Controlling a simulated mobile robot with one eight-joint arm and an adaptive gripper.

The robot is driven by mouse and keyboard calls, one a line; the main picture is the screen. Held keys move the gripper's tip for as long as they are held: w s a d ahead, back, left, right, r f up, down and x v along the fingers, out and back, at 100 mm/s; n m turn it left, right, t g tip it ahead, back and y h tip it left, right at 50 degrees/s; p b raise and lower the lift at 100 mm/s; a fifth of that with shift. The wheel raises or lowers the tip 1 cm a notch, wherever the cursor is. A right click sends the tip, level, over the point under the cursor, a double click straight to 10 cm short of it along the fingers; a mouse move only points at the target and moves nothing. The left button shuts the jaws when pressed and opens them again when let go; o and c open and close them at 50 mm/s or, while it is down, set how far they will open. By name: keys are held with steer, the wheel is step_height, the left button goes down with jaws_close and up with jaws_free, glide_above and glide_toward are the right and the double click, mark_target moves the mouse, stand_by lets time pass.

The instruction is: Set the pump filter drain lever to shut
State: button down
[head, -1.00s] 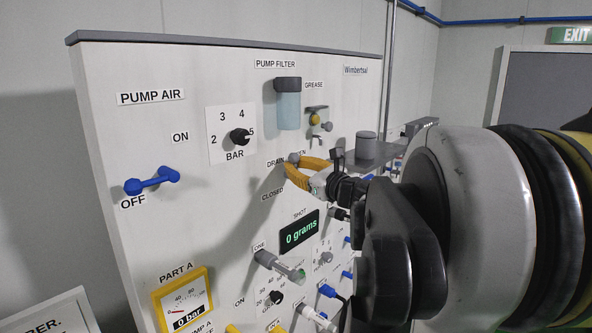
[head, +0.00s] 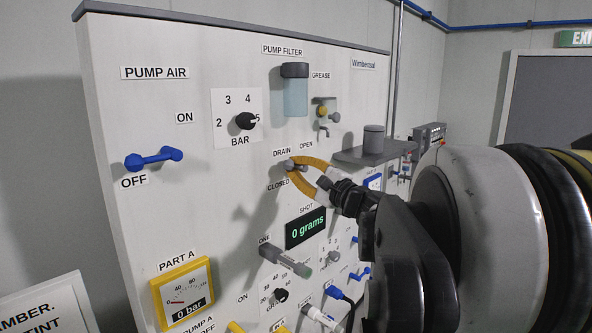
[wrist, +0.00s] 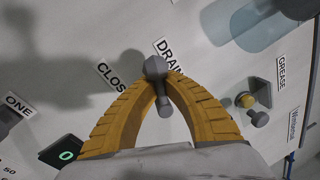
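The pump filter drain lever (head: 289,164) is a small grey handle on the white panel, below the DRAIN and OPEN labels and above the CLOSED label. In the wrist view the lever (wrist: 156,68) has a thick grey head, and a thinner part extends down between my fingers, away from the CLOSED label. My gripper (head: 297,164) has yellow ribbed fingers that arch together at the lever. In the wrist view the fingertips of my gripper (wrist: 160,79) meet on both sides of it, with no clear gap. The exact contact is partly hidden.
The filter bowl (head: 295,92) and grease tap (head: 324,113) are above. A grey shelf with a cylinder (head: 373,140) stands out to the right. The shot display (head: 305,228) and grey ONE lever (head: 285,261) are below. The blue pump air lever (head: 153,158) is at left.

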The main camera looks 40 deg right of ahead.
steer(key=shift+s+a+f+n+y+b, duration=0.1)
steer(key=shift+f+n+y+b, duration=0.2)
steer(key=shift+n, duration=0.55)
steer(key=shift+w+a+f+n+y+b, duration=0.15)
steer(key=shift+f+n+y+b, duration=0.15)
steer(key=shift+n, duration=0.5)
steer(key=shift+s+a+f+n+y+b, duration=0.1)
steer(key=shift+s+f+n+y+b, duration=0.15)
steer(key=shift+n, duration=0.6)
steer(key=shift+w+f, duration=0.1)
steer(key=c, duration=1.5)
jaws_free()
steer(key=shift+s+a+r, duration=0.3)
steer(key=shift+s+a, duration=0.05)
steer(key=shift+a, duration=0.1)
steer(key=shift+w+d+f, duration=0.1)
steer(key=shift+w+d, duration=0.05)
steer(key=shift+d, duration=0.15)
steer(key=s+f, duration=0.2)
steer(key=s, duration=1)
steer(key=shift+d, duration=0.25)
steer(key=shift+w+f, duration=0.1)
